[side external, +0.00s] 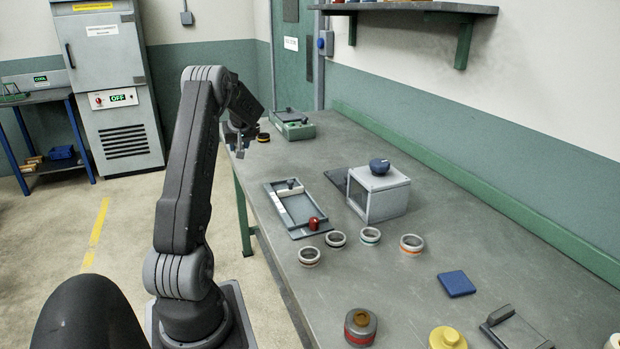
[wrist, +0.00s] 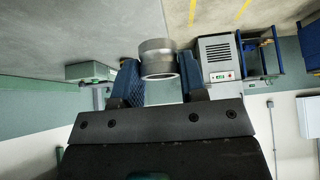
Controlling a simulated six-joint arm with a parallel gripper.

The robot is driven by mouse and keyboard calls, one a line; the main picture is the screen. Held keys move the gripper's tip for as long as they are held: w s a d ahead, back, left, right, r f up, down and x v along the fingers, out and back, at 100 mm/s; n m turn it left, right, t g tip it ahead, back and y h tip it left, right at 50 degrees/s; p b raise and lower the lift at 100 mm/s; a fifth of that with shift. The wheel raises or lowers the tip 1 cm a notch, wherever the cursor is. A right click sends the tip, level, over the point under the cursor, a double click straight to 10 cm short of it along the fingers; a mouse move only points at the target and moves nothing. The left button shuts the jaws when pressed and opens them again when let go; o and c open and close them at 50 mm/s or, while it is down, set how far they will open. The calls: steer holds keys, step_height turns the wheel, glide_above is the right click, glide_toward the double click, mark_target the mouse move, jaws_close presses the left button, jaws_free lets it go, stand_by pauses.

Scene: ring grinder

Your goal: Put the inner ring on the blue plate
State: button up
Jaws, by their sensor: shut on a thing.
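My gripper (wrist: 160,80) is shut on a plain grey metal ring (wrist: 157,58), which sits between the blue finger pads in the wrist view. I cannot tell from its face whether this is the inner ring. In the side view my gripper (side external: 239,142) is raised at the far left end of the bench, small and partly hidden by my arm, and the held ring is hard to make out. The blue plate (side external: 456,284) lies flat and empty on the bench at the right, far from my gripper.
Several banded rings (side external: 370,236) stand mid-bench. Behind them are a grey tray with a red knob (side external: 299,209) and a box with a blue knob (side external: 381,189). A red-banded cylinder (side external: 360,327) and yellow piece (side external: 447,338) stand in front. A green device (side external: 293,125) is at the far end.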

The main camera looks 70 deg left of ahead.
step_height(320, 180, up, 12)
steer(key=f, duration=0.1)
steer(key=w+d+m+t, duration=0.1)
steer(key=w+d+m, duration=0.2)
steer(key=w+d, duration=0.7)
steer(key=w+d+m+t+h, duration=0.1)
steer(key=w+d+m+t, duration=0.1)
steer(key=w+d, duration=0.8)
steer(key=w+d+m+t+h, duration=0.1)
steer(key=w+d+m, duration=0.3)
steer(key=w+d, duration=0.7)
steer(key=shift+d+r+m+t, duration=0.1)
steer(key=shift+d+m+t, duration=0.3)
steer(key=shift+t, duration=0.1)
steer(key=w+d+m+t+h, duration=0.1)
steer(key=w+d+m, duration=0.1)
steer(key=d, duration=0.6)
steer(key=w+d+m+h, duration=0.1)
steer(key=w+d+m, duration=0.1)
steer(key=d, duration=0.7)
steer(key=m+h, duration=0.2)
steer(key=m, duration=0.2)
glide_above(463, 278)
steer(key=s, duration=0.3)
steer(key=shift+t, duration=0.3)
steer(key=f, duration=1.5)
steer(key=shift+w+f, duration=0.15)
steer(key=shift+w, duration=0.1)
steer(key=shift+f, duration=2.7)
